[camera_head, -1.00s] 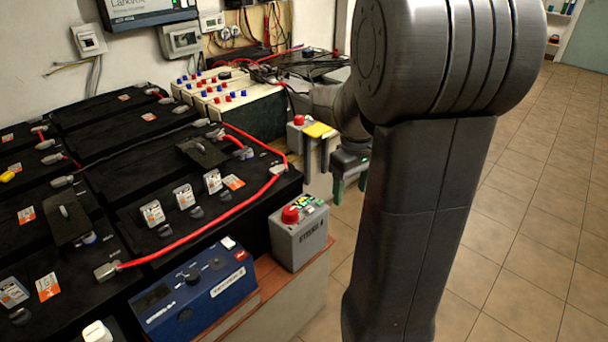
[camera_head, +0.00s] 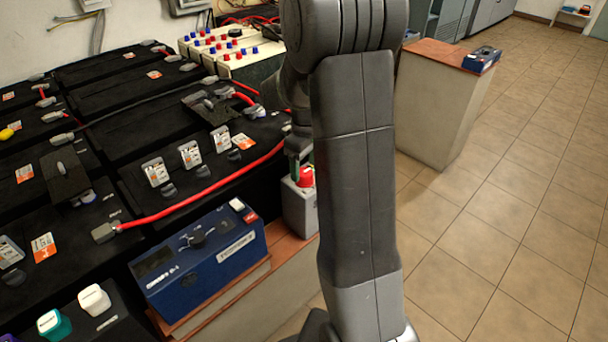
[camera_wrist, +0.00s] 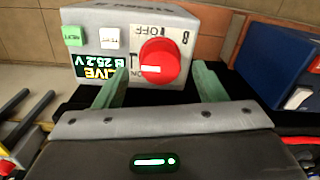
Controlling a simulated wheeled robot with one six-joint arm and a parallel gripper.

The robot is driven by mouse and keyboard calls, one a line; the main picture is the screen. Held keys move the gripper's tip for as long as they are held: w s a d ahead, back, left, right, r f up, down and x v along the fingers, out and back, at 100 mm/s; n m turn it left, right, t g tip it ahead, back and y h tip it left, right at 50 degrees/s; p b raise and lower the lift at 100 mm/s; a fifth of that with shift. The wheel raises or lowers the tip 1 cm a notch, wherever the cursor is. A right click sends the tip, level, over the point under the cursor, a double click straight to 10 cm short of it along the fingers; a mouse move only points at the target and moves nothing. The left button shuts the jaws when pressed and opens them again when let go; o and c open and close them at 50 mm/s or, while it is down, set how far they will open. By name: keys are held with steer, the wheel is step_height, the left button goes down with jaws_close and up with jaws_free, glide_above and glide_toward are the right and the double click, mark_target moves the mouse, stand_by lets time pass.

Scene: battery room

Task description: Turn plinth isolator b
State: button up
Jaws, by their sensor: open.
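The isolator is a grey box (camera_head: 297,208) with a red knob (camera_head: 306,178), on the plinth beside the blue unit. In the wrist view its panel (camera_wrist: 200,25) shows the round red knob (camera_wrist: 160,61), an "OFF" mark, green and white buttons and a display reading "LIVE" and "B 25.2 V". My gripper (camera_wrist: 161,80) is open. Its two green fingers stand apart, one on either side of the knob, with gaps visible. In the head view my gripper (camera_head: 299,160) is just above the box, and my arm hides the box's right part.
A blue unit (camera_head: 200,262) with a black knob sits left of the isolator on the tiled plinth (camera_head: 255,303). Black batteries with red cables (camera_head: 205,197) fill the left. A pale plinth (camera_head: 437,105) bearing another blue unit (camera_head: 481,59) stands behind right. The tiled floor (camera_head: 500,220) is clear.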

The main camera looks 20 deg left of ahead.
steer(key=shift+f, duration=1.3)
steer(key=c, duration=1)
steer(key=shift+o, duration=0.2)
